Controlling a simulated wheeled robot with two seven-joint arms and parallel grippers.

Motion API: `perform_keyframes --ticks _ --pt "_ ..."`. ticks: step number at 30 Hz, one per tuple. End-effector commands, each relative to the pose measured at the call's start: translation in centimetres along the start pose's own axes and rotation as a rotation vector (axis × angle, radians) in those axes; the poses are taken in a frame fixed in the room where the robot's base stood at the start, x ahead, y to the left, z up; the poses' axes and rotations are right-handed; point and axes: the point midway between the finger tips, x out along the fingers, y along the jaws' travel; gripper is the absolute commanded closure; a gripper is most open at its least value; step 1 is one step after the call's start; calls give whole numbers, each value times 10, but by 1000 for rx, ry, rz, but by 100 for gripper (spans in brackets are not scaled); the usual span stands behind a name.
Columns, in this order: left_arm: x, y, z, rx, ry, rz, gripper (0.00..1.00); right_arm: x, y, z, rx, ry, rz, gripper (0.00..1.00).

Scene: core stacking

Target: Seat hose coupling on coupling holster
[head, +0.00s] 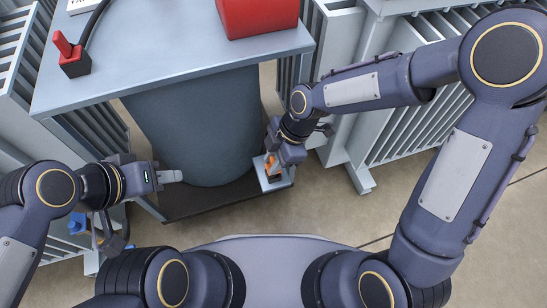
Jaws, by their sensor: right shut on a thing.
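My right gripper (272,168) points down beside the right side of the dark drum under the grey table. It is shut on an orange part (269,160), which may be the hose coupling. The fingers hide part of both, and I cannot tell whether the held part touches the block. My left gripper (174,176) is at the left side of the drum, apart from these things. Its fingers show edge-on, so its opening is unclear.
The dark drum (200,125) stands below. Grey ribbed housings (350,60) flank the right. A blue part (78,223) is low left. Open floor lies in front.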

Motion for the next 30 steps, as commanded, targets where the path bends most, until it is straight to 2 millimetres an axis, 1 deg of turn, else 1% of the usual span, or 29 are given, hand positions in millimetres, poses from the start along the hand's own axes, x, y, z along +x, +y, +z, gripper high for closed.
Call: perform_keyframes --ticks 28,29,30 --pt "17 -8 9 0 0 0 64 23 0 10 0 0 -1 100" --pt "17 -8 8 0 0 0 64 23 0 10 0 0 0 74" --pt "16 -7 8 0 0 0 64 22 0 9 0 0 0 68"
